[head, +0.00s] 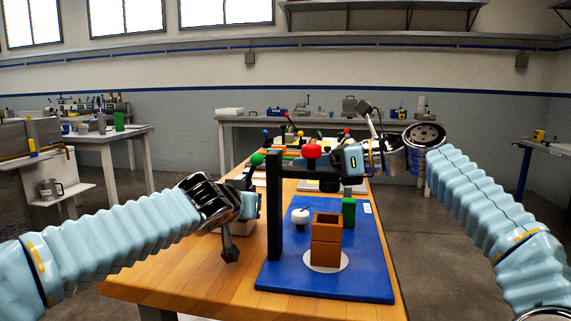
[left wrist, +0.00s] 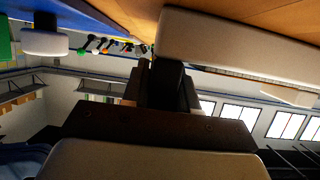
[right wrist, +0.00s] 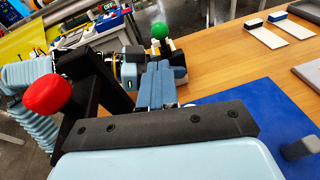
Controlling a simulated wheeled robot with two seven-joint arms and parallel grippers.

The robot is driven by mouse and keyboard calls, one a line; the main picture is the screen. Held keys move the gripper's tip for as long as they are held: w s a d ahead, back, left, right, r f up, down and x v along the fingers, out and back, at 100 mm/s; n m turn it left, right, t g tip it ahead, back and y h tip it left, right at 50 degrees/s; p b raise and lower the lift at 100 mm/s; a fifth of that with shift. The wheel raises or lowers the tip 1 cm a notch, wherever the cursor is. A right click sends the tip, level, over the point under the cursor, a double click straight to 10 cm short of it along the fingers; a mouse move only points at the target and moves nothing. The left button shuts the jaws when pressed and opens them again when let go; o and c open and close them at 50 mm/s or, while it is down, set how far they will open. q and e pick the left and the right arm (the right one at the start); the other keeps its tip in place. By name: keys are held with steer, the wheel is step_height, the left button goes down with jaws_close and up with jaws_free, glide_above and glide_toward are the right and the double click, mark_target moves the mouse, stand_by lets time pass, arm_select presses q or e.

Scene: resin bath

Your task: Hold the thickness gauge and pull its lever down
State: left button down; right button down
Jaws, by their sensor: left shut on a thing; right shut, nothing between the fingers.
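The thickness gauge seems to be the black upright post (head: 274,215) on a blue base (head: 350,280), with a red ball knob (head: 312,151) at its top. The knob also shows at the left of the right wrist view (right wrist: 48,93). My left gripper (head: 255,205) is shut at the left side of the post; in the left wrist view a dark bar (left wrist: 166,85) stands between its fingers. My right gripper (head: 350,158) is shut and empty, just right of the red knob and apart from it. How the lever joins the post is hard to make out.
A brown hollow block (head: 326,242) stands on a white disc on the base. A white round part (head: 300,216) and a green block (head: 348,211) are behind it. A green ball knob (head: 257,158) is nearby. The wooden table (head: 190,285) is clear at front left.

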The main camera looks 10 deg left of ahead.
steer(key=r+v, duration=0.1)
steer(key=v, duration=0.5)
steer(key=shift+d+r, duration=0.2)
steer(key=shift+d, duration=0.05)
steer(key=f+y, duration=0.1)
steer(key=f, duration=0.4)
steer(key=f+y, duration=0.1)
steer(key=f, duration=0.1)
steer(key=shift+w+f+n+y, duration=0.3)
steer(key=shift+w+f, duration=0.05)
